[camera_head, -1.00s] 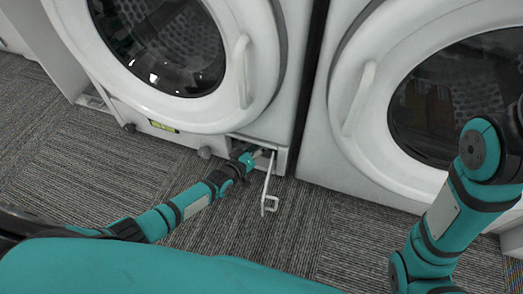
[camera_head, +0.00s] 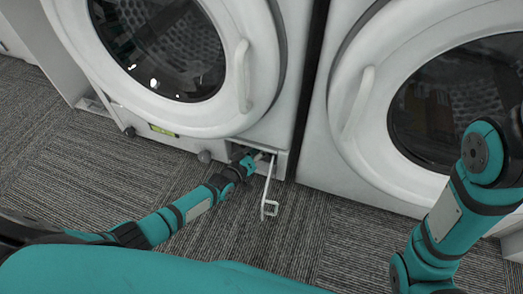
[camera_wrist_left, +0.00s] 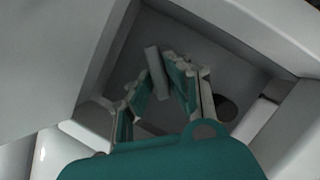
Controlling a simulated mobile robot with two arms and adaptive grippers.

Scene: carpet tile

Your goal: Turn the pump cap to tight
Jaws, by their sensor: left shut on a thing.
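The pump cap shows in the left wrist view as a narrow grey grip bar (camera_wrist_left: 153,58), tilted, deep in the recess; the rest of it is hidden or too dark to tell. My left gripper (camera_wrist_left: 159,72) has its teal-padded fingers on either side of the bar and is shut on it. In the head view the left gripper (camera_head: 257,158) reaches into the small opening at the lower right of the left washer; the cap is hidden there. My right arm shows at the right, but its gripper is out of view.
The white hatch flap (camera_head: 266,192) stands open beside the gripper's right side. The recess walls (camera_wrist_left: 225,50) are close around the fingers. The second washer (camera_head: 345,165) stands at the right; the carpet (camera_head: 90,175) is clear.

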